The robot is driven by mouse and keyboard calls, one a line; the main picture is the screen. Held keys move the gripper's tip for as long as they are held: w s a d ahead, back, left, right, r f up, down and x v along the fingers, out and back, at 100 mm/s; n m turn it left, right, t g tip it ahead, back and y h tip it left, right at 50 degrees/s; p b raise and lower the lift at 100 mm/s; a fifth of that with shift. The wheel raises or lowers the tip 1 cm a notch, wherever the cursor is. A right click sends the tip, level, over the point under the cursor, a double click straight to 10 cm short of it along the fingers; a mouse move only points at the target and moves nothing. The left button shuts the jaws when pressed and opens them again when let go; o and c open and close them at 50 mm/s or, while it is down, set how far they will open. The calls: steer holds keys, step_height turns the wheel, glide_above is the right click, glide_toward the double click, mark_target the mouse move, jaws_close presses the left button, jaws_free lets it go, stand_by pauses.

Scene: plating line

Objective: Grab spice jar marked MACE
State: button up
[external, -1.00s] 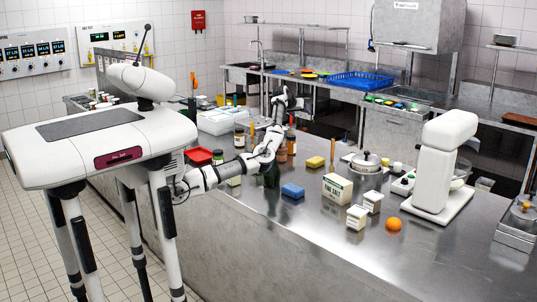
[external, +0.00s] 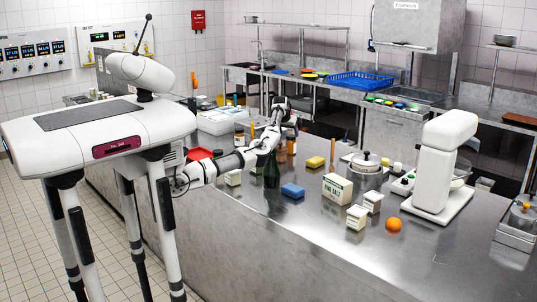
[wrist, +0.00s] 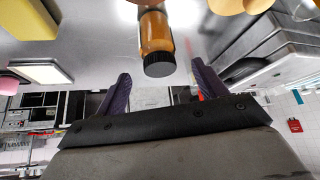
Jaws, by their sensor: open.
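In the wrist view, a jar (wrist: 156,38) with orange-brown contents and a black lid appears upside down, lid toward me. Its writing is not readable, so I cannot tell whether it says MACE. My gripper (wrist: 161,72) is open, its two dark purple fingers on either side of the lid end in the picture, with gaps on both sides. I cannot tell how far the jar is from the fingertips. In the external view, my arm reaches over the counter and hides part of the jars; an orange-brown jar (external: 291,145) shows just right of the arm.
A dark green bottle (external: 271,172) is close to my arm.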

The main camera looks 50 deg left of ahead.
mark_target(291, 136)
steer(key=p+x, duration=0.1)
steer(key=x, duration=0.2)
steer(key=shift+w+a+p, duration=0.1)
steer(key=shift+w+p, duration=0.3)
steer(key=shift+w+f, duration=0.35)
steer(key=shift+f, duration=0.2)
jaws_close()
steer(key=shift+r, duration=0.1)
steer(key=shift+a+r, duration=0.1)
steer(key=shift+r, duration=0.45)
step_height(291, 136, up, 17)
steer(key=p, duration=0.4)
steer(key=shift+p, duration=0.35)
